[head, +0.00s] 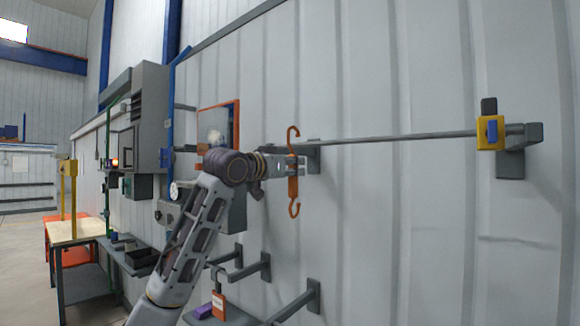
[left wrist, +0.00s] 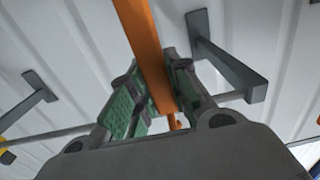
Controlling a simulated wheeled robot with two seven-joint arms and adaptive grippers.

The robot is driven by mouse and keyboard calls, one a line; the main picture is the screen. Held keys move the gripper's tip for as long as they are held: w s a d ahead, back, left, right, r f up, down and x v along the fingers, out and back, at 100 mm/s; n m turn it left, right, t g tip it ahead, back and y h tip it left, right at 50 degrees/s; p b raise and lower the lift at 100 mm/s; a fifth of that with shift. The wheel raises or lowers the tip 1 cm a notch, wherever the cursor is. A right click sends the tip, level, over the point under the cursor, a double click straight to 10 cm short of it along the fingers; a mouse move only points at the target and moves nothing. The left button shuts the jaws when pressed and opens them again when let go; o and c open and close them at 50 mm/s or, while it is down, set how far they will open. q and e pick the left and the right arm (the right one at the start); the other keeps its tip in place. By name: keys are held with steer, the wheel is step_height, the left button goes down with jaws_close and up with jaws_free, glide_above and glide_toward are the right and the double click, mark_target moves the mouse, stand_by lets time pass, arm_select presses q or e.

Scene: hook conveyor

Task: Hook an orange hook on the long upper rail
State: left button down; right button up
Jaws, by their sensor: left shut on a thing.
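My left gripper (head: 293,166) is shut on an orange hook (head: 293,186) and holds it upright by its middle. I cannot tell whether the curl touches the rail. In the left wrist view the orange hook (left wrist: 147,45) runs between the green-padded fingers (left wrist: 152,100). Part of the rail (left wrist: 48,136) also shows there. My right gripper is not in view.
Grey brackets (head: 517,160) hold the rail off the corrugated wall. A yellow block (head: 490,133) sits near the rail's right end. Shorter lower rails (head: 293,305) stand below, one with an orange-and-white tag (head: 219,305). A grey cabinet (head: 150,110) and a table (head: 75,233) are at left.

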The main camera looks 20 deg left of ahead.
arm_select(q)
steer(key=shift+w+d+f+b, duration=0.2)
steer(key=shift+w+d+f, duration=0.05)
steer(key=shift+w+f, duration=0.5)
steer(key=shift+w+d+f+b, duration=0.15)
steer(key=shift+w+d+f, duration=0.1)
steer(key=shift+w+f, duration=0.5)
steer(key=shift+s+f, duration=0.15)
steer(key=c, duration=1.3)
jaws_free()
steer(key=shift+s, duration=0.15)
steer(key=shift+v, duration=5.85)
